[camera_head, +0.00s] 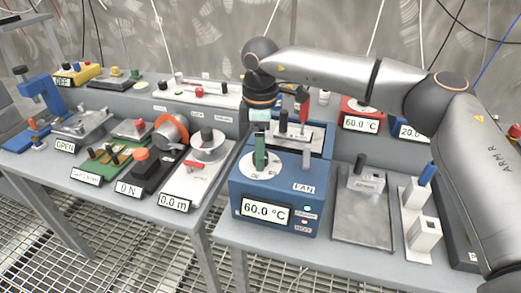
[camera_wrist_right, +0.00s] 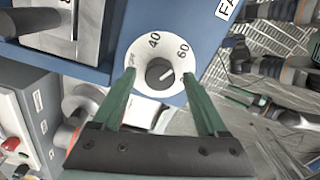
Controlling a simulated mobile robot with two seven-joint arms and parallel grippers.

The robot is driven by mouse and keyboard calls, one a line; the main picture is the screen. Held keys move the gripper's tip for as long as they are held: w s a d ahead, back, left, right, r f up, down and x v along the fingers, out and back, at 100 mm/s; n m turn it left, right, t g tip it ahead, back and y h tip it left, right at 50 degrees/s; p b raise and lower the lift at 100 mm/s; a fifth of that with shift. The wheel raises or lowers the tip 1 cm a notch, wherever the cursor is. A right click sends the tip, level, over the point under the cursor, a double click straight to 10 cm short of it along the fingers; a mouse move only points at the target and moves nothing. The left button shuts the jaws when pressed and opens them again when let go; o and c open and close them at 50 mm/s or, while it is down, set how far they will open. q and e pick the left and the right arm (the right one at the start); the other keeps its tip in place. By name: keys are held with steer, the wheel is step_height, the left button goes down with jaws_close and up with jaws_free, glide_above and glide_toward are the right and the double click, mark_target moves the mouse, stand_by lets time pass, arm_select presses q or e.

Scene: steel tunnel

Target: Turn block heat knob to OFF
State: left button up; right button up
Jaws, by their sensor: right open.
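The block heat knob (camera_wrist_right: 160,73) is a dark grey round knob on a white dial (camera_wrist_right: 136,50) marked 40 and 60. Its pale pointer line points toward the 60 side. The dial sits on a blue heater unit (camera_head: 240,190), whose display (camera_head: 265,210) reads 60.0 °C. My right gripper (camera_wrist_right: 159,74) is open, with its green fingers on either side of the knob; I cannot tell whether they touch it. In the head view the right gripper (camera_head: 260,160) points down over the dial and hides most of the knob. My left gripper is not in view.
A FAN label (camera_head: 304,188) and a green light (camera_head: 307,209) are on the heater's front. A metal plate with a block (camera_head: 363,215) stands to its right, white stands (camera_head: 424,240) beyond. Left, a bench holds a handwheel (camera_head: 171,132) and a 0.0 m display (camera_head: 174,203).

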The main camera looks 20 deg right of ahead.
steer(key=shift+f, duration=0.25)
jaws_close()
stand_by(0.5)
